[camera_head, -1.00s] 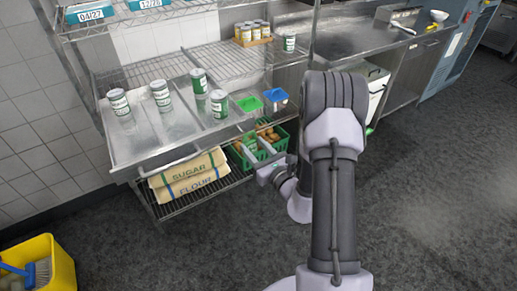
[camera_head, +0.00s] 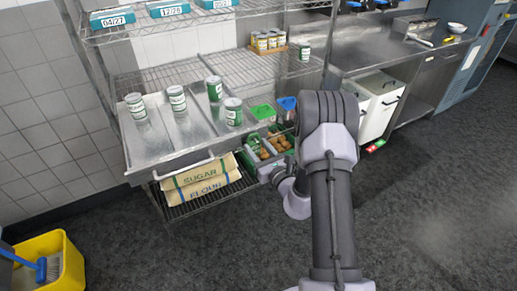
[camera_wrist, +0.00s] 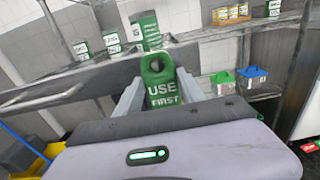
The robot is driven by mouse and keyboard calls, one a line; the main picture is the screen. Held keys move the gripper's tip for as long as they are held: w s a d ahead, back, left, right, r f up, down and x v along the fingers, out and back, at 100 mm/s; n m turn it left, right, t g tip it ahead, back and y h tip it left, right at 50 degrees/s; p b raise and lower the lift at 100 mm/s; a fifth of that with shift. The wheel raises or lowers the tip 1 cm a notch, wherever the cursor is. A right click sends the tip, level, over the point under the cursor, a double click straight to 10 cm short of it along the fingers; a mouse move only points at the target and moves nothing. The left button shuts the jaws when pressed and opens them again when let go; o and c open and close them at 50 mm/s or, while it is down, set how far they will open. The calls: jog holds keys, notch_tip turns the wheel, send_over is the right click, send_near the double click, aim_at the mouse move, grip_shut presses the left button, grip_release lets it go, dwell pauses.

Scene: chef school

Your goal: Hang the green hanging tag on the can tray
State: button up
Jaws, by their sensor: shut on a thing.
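My gripper (camera_wrist: 160,94) is shut on the green hanging tag (camera_wrist: 162,92), which reads "USE FIRST" and has a round hole near its top. The tag stands upright between the fingers in the wrist view. In the head view my gripper (camera_head: 272,173) is just right of the can tray, near the front of the shelf; the tag is not clear there. The can tray (camera_head: 152,143) is a sloping metal tray with dividers, holding several green-and-white cans (camera_head: 135,105). Its front handle (camera_head: 185,169) also shows at left in the wrist view (camera_wrist: 45,98). Tag and handle are apart.
A green bin (camera_head: 263,113) and a blue bin (camera_head: 288,103) sit right of the tray. Below are a green crate (camera_head: 250,163) of brown produce and sugar and flour sacks (camera_head: 200,183). A yellow bucket (camera_head: 62,262) stands front left. Floor in front is clear.

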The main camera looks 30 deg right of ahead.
dwell(0.4)
jog(key=o, duration=1.4)
